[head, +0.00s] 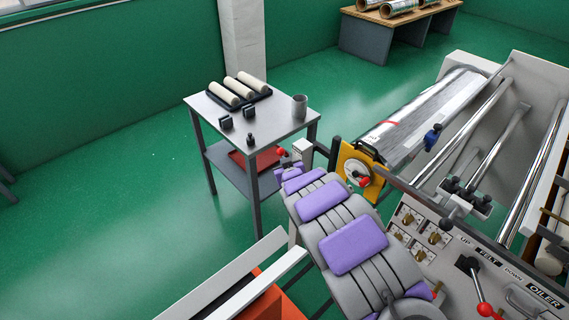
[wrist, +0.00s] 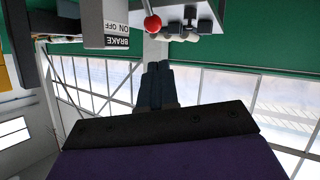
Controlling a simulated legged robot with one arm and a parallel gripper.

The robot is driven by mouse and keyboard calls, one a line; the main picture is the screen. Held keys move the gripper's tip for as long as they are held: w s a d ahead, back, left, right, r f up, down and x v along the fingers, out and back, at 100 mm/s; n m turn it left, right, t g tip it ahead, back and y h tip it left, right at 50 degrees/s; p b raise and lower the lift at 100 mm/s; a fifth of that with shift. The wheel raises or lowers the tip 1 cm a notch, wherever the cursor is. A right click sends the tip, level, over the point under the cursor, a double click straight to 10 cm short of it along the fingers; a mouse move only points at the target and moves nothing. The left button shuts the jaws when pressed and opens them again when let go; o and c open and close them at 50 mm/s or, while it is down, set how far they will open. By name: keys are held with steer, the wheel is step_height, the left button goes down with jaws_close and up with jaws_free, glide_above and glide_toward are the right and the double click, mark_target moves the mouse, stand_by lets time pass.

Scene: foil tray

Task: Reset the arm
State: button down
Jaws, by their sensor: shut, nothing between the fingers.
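My gripper (wrist: 160,70) shows in the wrist view as two dark fingers lying together, with nothing between them. Behind them is the dark edge and purple pad of my own wrist. In the head view my arm, grey with purple pads, reaches from the bottom right toward the small table, and its fingertips are hard to make out. A white brake box (head: 302,150) with a red knob (head: 283,152) stands just beyond the arm's end. In the wrist view the red knob (wrist: 152,24) appears above the fingers, apart from them.
A grey table (head: 275,120) holds a dark tray (head: 264,94) of pale rolls, a grey cup (head: 300,105) and small dark items. A large machine with a foil roll (head: 420,115) and control panel (head: 440,250) fills the right side. Green floor (head: 110,215) is clear at left.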

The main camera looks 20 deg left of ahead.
steer(key=w+d+r+m+h, duration=0.1)
steer(key=d+r+m+h, duration=0.2)
steer(key=d, duration=0.6)
steer(key=w+d+r+h, duration=0.15)
steer(key=d+r, duration=0.35)
steer(key=d, duration=0.5)
steer(key=s+d+r+m+g+h, duration=0.2)
steer(key=s+d, duration=0.2)
steer(key=d, duration=0.5)
steer(key=s+d+r+m+g+h, duration=0.1)
steer(key=s+d+r+h, duration=0.2)
steer(key=d, duration=0.6)
steer(key=s+d+r+m+g, duration=0.1)
steer(key=s+d+g, duration=0.2)
steer(key=s, duration=1.1)
steer(key=s+d+r+m+g+y, duration=0.1)
steer(key=s+d+r+g, duration=0.1)
steer(key=s, duration=1.3)
steer(key=s+d+r+m+g, duration=0.1)
steer(key=s+d+g, duration=0.3)
steer(key=s, duration=1)
steer(key=shift+s+d+r+m+g, duration=0.3)
steer(key=shift+s+d+r+m, duration=0.15)
steer(key=shift+d, duration=0.65)
